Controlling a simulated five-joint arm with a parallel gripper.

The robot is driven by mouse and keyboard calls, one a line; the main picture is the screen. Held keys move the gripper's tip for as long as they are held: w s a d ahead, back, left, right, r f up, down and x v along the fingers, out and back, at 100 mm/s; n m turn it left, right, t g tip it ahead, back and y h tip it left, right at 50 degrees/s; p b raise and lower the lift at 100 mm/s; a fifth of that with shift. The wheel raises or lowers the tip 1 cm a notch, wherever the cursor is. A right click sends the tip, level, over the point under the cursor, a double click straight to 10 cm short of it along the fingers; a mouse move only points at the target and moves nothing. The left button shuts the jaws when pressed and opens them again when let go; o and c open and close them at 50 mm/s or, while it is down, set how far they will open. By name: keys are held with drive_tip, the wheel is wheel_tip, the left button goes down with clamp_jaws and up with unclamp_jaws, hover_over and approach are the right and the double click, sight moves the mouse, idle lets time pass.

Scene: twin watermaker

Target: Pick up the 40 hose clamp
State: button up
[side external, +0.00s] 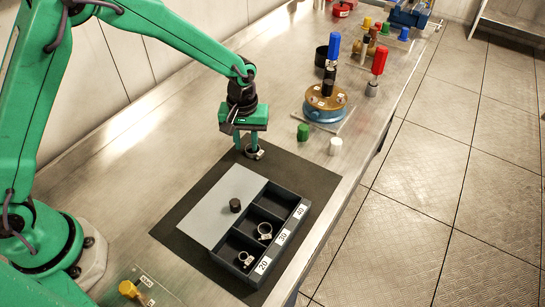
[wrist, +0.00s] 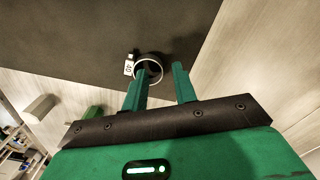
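The 40 hose clamp (side external: 254,154) is a metal ring near the far edge of the dark mat, right under my gripper (side external: 247,146). In the wrist view the clamp (wrist: 150,60) shows with a white tag reading 40 (wrist: 129,68) beside it. My gripper (wrist: 161,69) is open. Its left fingertip overlaps the ring in the wrist view; the right fingertip is apart from it, with a gap between. I cannot tell whether the left finger touches the ring or is inside it.
A dark box (side external: 294,190) has compartments labelled 20, 30 and 40; clamps lie in 20 and 30, and 40 looks empty. Its grey lid (side external: 222,198) with a black knob is at its left. A green cap (side external: 303,131), white cap (side external: 335,146) and blue-brown valve (side external: 325,110) stand right of my gripper.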

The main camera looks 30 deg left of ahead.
drive_tip(key=shift+f, duration=0.65)
clamp_jaws()
